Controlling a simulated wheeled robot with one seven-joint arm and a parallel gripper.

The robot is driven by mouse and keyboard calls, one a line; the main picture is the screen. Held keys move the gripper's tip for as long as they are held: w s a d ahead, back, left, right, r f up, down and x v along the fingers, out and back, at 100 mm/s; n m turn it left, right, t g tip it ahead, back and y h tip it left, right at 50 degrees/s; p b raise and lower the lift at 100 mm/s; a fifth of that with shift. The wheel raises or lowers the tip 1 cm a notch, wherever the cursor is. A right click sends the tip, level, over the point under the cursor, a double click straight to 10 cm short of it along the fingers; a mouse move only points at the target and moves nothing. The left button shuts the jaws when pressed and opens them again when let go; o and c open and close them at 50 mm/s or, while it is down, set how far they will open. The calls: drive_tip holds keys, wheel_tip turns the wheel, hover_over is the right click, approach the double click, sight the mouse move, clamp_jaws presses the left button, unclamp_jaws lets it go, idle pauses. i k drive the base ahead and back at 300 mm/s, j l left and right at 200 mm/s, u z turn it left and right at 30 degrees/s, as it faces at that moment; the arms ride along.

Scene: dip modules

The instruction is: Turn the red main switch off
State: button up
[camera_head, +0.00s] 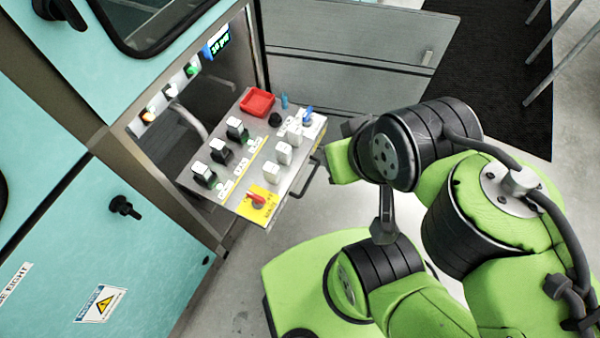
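The red main switch (256,199) is a small red handle on a yellow plate (262,212) at the near corner of the tilted grey control panel (232,190). The handle lies across the plate, pointing roughly left to right; its exact setting is too small to read. My green and black arm comes in from the right. Its far end (341,162) is just right of the panel, apart from the switch. I cannot make out the fingers of my gripper there, nor whether they are open or shut. Nothing covers the switch.
Several black switches and white modules stand in rows on the panel, with a red tray (257,102) at its back. A dark handle bar (308,180) runs along its right edge. A teal cabinet (110,240) stands on the left. Grey floor lies below the panel.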

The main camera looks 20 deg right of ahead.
sight(258, 199)
drive_tip(key=k+j+z, duration=0.1)
drive_tip(key=j, duration=0.25)
drive_tip(key=k+j+z, duration=0.1)
drive_tip(key=j, duration=0.25)
drive_tip(key=k+j+z, duration=0.1)
drive_tip(key=k+j, duration=0.2)
